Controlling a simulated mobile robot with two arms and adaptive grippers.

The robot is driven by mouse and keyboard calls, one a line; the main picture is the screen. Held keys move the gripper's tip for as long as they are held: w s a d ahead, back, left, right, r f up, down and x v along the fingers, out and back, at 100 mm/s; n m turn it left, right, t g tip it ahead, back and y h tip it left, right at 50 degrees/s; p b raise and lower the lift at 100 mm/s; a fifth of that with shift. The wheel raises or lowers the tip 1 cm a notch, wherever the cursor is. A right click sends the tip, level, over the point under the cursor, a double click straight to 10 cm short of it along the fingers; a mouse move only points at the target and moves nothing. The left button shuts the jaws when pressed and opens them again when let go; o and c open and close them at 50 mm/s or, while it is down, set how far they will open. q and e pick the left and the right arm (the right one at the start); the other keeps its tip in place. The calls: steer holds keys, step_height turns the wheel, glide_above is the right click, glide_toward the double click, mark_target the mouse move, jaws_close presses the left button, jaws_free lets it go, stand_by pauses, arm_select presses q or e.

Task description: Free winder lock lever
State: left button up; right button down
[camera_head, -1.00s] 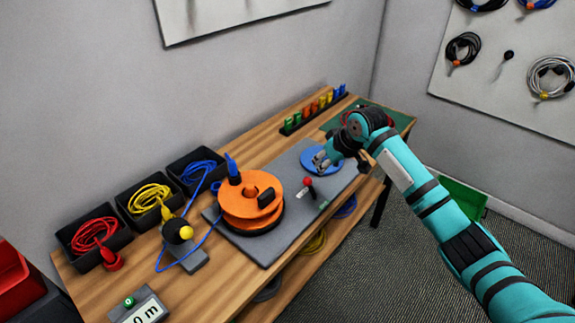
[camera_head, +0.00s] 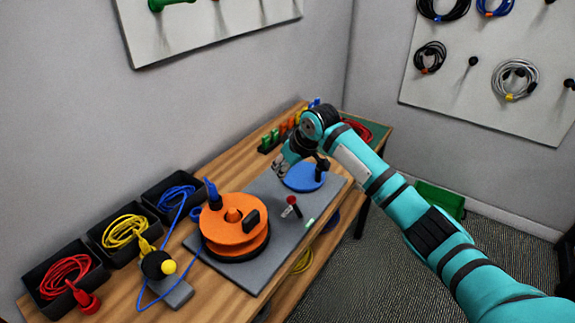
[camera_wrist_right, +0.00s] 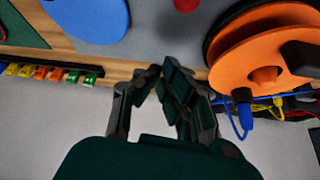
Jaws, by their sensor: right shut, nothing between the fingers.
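The winder is an orange reel (camera_head: 232,222) with a black handle, on a grey mat (camera_head: 262,272). A small lever with a red knob (camera_head: 292,200) stands on the mat to the right of the reel. The knob is partly cut off at the top edge of the right wrist view (camera_wrist_right: 186,4). My right gripper (camera_head: 279,171) is shut and empty at the left edge of the blue disc (camera_head: 307,179), beyond the lever and apart from it. Its fingers (camera_wrist_right: 168,78) are close together in the wrist view. My left gripper is out of view.
Black bins with red, yellow and blue cables (camera_head: 65,278) line the left side. A blue cable (camera_head: 172,222) runs from the reel past a yellow-knobbed stand (camera_head: 160,266). Coloured clips (camera_head: 270,141) stand at the back. Mat space around the lever is clear.

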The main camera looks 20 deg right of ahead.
mark_target(295, 208)
steer(key=x, duration=0.4)
steer(key=shift+w+a+f, duration=0.15)
steer(key=shift+w+f, duration=0.05)
steer(key=shift+f, duration=0.1)
steer(key=shift+s+f, duration=0.1)
steer(key=shift+f, duration=0.15)
steer(key=s+d, duration=0.1)
steer(key=s+p, duration=0.1)
steer(key=s, duration=0.1)
steer(key=shift+d+f, duration=0.2)
steer(key=shift+d, duration=0.2)
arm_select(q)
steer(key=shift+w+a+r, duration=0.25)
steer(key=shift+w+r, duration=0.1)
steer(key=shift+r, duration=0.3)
arm_select(e)
steer(key=shift+s+f, duration=0.1)
arm_select(q)
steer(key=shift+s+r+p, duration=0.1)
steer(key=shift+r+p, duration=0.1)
steer(key=shift+p, duration=0.1)
arm_select(e)
steer(key=shift+s+d, duration=0.1)
steer(key=shift+s, duration=0.05)
